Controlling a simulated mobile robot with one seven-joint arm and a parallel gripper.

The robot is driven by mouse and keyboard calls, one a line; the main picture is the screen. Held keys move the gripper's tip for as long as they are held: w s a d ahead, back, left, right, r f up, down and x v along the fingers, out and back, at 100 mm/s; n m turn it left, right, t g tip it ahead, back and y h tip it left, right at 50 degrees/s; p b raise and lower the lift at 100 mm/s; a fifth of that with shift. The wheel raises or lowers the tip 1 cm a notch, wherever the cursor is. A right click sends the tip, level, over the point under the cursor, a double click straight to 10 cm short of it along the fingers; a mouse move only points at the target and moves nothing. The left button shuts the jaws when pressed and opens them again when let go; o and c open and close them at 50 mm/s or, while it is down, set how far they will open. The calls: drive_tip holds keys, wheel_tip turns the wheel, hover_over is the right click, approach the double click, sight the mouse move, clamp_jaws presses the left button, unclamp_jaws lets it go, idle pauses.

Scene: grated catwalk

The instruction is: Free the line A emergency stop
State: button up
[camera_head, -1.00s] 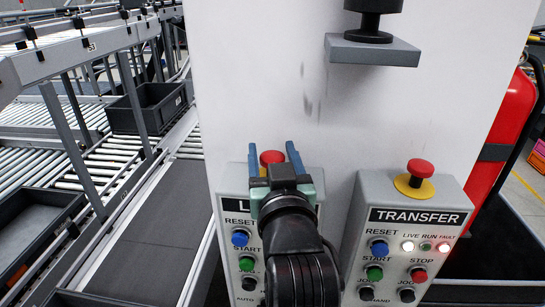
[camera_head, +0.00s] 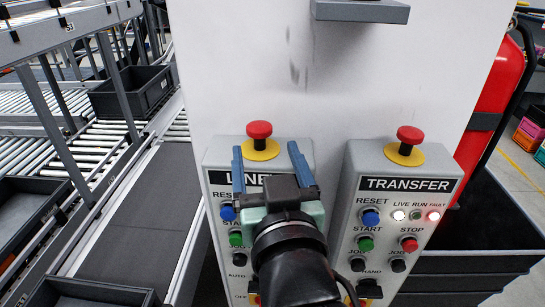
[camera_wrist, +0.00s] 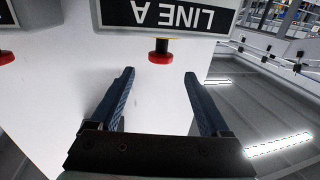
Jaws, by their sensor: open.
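The line A emergency stop, a red mushroom button (camera_head: 259,130) on a yellow collar (camera_head: 260,151), stands on top of the grey LINE A control box (camera_head: 216,160). My gripper (camera_head: 265,147) is open and empty in front of this box, covering part of its label and switches. In the head view the red cap shows just above and between the fingertips. In the wrist view the LINE A label is upside down, and the red button (camera_wrist: 160,57) lies beyond my open gripper (camera_wrist: 159,73), between the fingers' lines. The fingers look apart from it.
The TRANSFER box (camera_head: 437,160) at the right has a similar red button (camera_head: 410,136). A white wall (camera_head: 330,90) stands behind both boxes, with a grey shelf (camera_head: 360,11) above. Conveyors and a dark tote (camera_head: 132,92) are at the left, a red extinguisher (camera_head: 490,95) at the right.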

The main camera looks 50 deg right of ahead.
drive_tip(key=shift+r+p+v, duration=0.1)
drive_tip(key=shift+p+v, duration=1.1)
drive_tip(key=shift+p, duration=0.65)
drive_tip(key=shift+r+p+v, duration=0.15)
drive_tip(key=shift+p+v, duration=1.1)
drive_tip(key=shift+p, duration=0.6)
